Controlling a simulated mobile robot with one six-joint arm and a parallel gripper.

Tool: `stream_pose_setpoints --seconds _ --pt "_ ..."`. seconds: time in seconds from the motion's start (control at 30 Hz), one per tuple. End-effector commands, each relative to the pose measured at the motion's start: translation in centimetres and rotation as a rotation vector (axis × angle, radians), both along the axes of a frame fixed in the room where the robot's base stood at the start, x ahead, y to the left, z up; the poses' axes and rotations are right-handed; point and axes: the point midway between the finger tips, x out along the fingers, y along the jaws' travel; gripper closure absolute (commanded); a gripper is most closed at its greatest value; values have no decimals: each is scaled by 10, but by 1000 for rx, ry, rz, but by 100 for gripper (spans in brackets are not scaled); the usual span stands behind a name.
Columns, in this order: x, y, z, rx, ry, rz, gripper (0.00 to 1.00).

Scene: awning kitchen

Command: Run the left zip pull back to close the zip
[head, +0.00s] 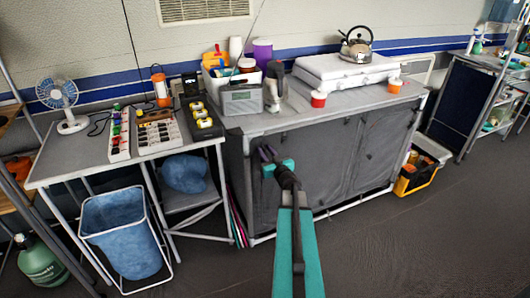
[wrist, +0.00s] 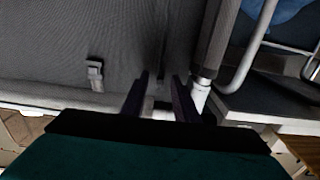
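The grey fabric front of the cabinet (head: 340,150) has dark vertical seams, with small dark details on its panels. My gripper (head: 266,153) is at the left part of this front, close to the left corner post. In the wrist view its two dark fingers (wrist: 160,97) stand apart, with no held object visible between them. A dark vertical line in the fabric shows just beyond the gap. A small light grey tab (wrist: 95,72) hangs on the fabric left of the fingers; I cannot tell whether it is the left zip pull. Contact with the fabric cannot be judged.
The cabinet's corner post (wrist: 210,50) is close to the right of the fingers in the wrist view. The floor in front is clear.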

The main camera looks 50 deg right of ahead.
Motion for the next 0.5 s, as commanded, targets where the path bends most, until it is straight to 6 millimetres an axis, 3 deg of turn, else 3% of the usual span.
stream_pose_setpoints --seconds 0.03,0.2,0.5 --pt "0 0 0 0 0 0 73" --pt "0 0 0 0 0 0 100" --pt "0 0 0 0 0 1 100"
